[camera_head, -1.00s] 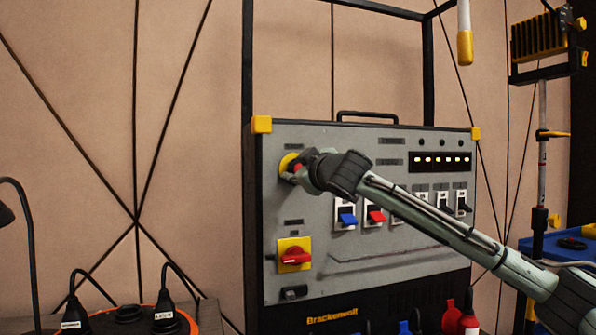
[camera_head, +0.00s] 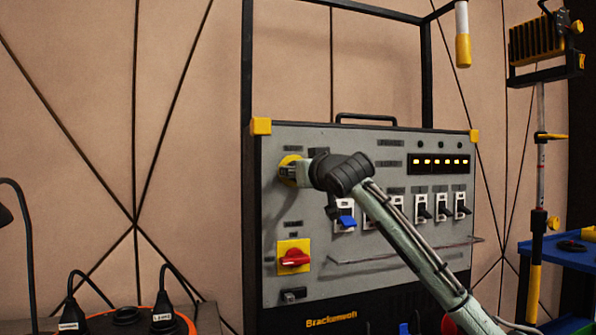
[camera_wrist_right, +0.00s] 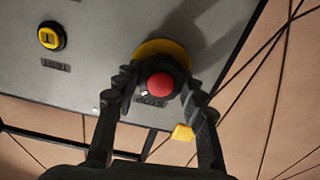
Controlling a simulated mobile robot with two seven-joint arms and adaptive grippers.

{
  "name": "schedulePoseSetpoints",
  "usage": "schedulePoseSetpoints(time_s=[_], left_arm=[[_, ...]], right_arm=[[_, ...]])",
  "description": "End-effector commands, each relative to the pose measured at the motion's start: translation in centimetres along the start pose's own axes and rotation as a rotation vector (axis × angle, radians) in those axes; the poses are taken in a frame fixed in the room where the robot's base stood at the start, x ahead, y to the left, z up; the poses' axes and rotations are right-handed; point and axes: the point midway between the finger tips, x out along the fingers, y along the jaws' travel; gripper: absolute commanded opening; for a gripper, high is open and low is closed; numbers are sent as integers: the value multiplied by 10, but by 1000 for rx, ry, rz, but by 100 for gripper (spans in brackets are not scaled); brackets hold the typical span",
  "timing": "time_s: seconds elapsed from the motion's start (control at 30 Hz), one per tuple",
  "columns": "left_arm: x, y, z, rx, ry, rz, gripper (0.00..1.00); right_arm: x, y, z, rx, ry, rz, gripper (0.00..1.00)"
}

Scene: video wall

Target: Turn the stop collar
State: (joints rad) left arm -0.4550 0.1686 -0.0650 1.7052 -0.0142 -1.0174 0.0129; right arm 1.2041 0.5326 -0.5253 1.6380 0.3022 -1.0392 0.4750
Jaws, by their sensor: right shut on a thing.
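The stop button has a red cap (camera_wrist_right: 160,86) inside a dark collar (camera_wrist_right: 150,99) lettered STOP, with a yellow disc (camera_wrist_right: 165,48) behind it. In the head view the yellow disc (camera_head: 286,161) shows at the panel's upper left; the red cap is hidden there. My right gripper (camera_wrist_right: 158,82) has a finger on each side of the collar and is shut on it. In the head view my right gripper (camera_head: 291,172) reaches the disc from the right. My left gripper is not in view.
A yellow button (camera_wrist_right: 51,36) shows in the wrist view.

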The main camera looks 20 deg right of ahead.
Motion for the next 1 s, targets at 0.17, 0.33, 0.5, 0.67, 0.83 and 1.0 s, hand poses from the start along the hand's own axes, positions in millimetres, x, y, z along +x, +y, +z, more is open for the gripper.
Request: schedulePoseSetpoints(time_s=[0.17, 0.33, 0.5, 0.67, 0.83, 1.0], left_arm=[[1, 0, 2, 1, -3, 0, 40], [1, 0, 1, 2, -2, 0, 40], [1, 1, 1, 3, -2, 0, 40], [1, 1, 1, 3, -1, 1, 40], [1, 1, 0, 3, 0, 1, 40], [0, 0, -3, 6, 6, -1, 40]], right_arm=[[0, 1, -2, 20, 3, 2, 12], [0, 1, -2, 21, 4, 2, 12], [0, 1, -2, 21, 5, 2, 12], [0, 1, -2, 20, 4, 2, 60], [0, 1, -1, 20, 3, 1, 62], [-2, 0, -1, 20, 2, 0, 62]])
